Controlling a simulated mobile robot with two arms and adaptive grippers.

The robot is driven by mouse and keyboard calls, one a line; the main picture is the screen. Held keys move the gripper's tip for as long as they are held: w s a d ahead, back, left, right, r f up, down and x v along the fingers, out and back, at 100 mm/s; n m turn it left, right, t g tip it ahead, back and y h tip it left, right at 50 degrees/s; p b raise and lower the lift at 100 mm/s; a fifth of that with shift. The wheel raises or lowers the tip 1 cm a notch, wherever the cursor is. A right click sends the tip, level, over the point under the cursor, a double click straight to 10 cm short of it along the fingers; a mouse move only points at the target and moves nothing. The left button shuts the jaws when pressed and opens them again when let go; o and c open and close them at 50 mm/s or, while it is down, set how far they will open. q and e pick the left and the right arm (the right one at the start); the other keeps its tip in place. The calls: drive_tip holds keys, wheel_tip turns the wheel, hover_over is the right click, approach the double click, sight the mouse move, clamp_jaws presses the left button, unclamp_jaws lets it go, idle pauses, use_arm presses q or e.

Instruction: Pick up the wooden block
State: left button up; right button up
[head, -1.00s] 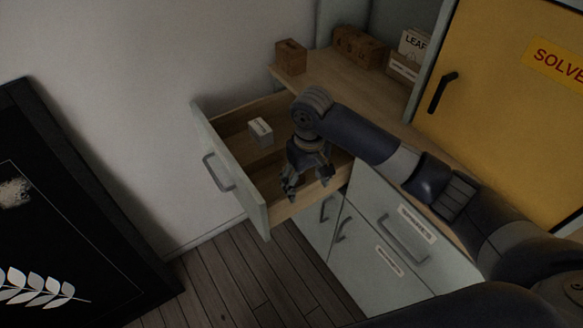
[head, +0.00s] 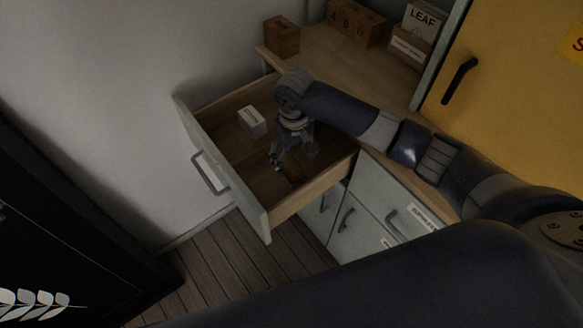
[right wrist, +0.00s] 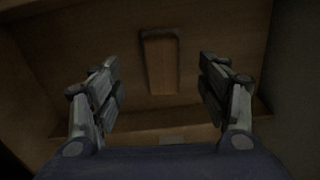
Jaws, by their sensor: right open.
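My right gripper (head: 293,160) hangs over the inside of the open drawer (head: 226,163), open and empty, fingers pointing down. In the right wrist view a small brown wooden block (right wrist: 161,62) lies on the drawer's wooden floor. It shows between and beyond the two open fingertips of the right gripper (right wrist: 158,78), apart from both. In the head view the gripper covers most of the spot below it, so the block is hard to make out there. My left gripper is not in view.
A small white labelled box (head: 252,122) lies in the drawer, left of the gripper. The drawer's walls surround the gripper. A brown box (head: 282,38) and a box marked LEAF (head: 420,22) stand on the counter (head: 330,66). A yellow door (head: 520,90) is at right.

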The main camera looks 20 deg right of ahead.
sight(292, 165)
wheel_tip(292, 165, down, 5)
drive_tip(key=shift+w+a+r, duration=0.15)
drive_tip(key=shift+r, duration=0.05)
drive_tip(key=shift+f, duration=0.35)
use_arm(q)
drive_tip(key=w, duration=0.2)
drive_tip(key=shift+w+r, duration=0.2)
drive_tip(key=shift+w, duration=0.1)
use_arm(e)
drive_tip(key=c, duration=0.9)
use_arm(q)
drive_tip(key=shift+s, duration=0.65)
use_arm(e)
drive_tip(key=shift+c, duration=1.3)
